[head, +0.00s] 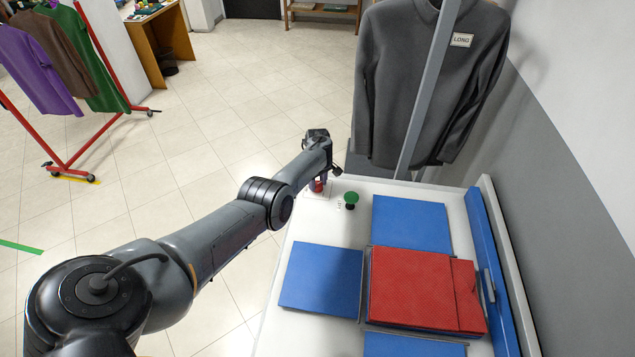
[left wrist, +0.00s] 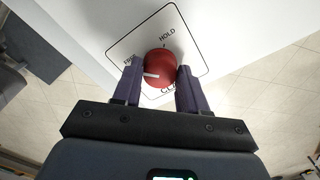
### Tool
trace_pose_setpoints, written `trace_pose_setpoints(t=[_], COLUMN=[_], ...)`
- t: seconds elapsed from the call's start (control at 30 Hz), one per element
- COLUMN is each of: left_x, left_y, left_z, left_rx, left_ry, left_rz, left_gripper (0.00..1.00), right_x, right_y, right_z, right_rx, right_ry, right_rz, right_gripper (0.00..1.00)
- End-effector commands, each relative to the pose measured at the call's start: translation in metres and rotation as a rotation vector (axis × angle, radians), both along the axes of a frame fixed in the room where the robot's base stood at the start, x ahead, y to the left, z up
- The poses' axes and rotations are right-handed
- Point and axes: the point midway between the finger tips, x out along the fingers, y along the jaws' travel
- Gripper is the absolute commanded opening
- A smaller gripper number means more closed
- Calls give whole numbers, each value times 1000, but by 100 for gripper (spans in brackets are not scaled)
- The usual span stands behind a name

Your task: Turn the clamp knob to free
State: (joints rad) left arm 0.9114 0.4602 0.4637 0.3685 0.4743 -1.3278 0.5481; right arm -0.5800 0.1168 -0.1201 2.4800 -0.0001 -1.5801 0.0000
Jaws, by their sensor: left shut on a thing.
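The clamp knob (left wrist: 160,62) is round and red with a white pointer line. It sits on a white label plate (left wrist: 178,19) marked HOLD at the top and FREE at the left; the lower word is partly hidden. The pointer line points left, close to the FREE word. The fingers of my left gripper (left wrist: 159,80) are on both sides of the knob, shut on it. In the head view my left gripper (head: 320,181) is at the far left corner of the white table, and only a bit of the red knob (head: 318,187) shows there. My right gripper is not in view.
A green button (head: 351,198) stands on the white table (head: 325,225) just right of the knob. Blue panels (head: 320,279) and a folded red cloth (head: 411,288) lie nearer. A grey garment (head: 390,80) marked LONG hangs behind a metal post (head: 427,90).

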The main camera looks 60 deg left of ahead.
Motion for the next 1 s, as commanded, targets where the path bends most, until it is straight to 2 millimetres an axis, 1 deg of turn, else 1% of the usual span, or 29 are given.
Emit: trace_pose_setpoints(t=[0.37, 0.4, 0.53, 0.57, 0.87, 1.0], left_x=[-1, -1, -1, -1, 0, 0], left_y=[0, 0, 0, 0, 0, 0], left_z=[-1, -1, -1, -1, 1, 12], left_rx=[1, 1, 0, 0, 0, 2], left_ry=[1, 1, 1, 1, 0, 1], left_rz=[7, 7, 6, 6, 5, 5], left_gripper=[12, 45, 65, 68, 68, 68], right_x=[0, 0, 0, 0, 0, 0], right_y=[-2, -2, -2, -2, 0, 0], right_z=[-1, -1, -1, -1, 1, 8], right_rx=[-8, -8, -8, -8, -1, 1], right_ry=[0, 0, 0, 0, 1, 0], right_rz=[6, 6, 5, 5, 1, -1], right_gripper=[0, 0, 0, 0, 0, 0])
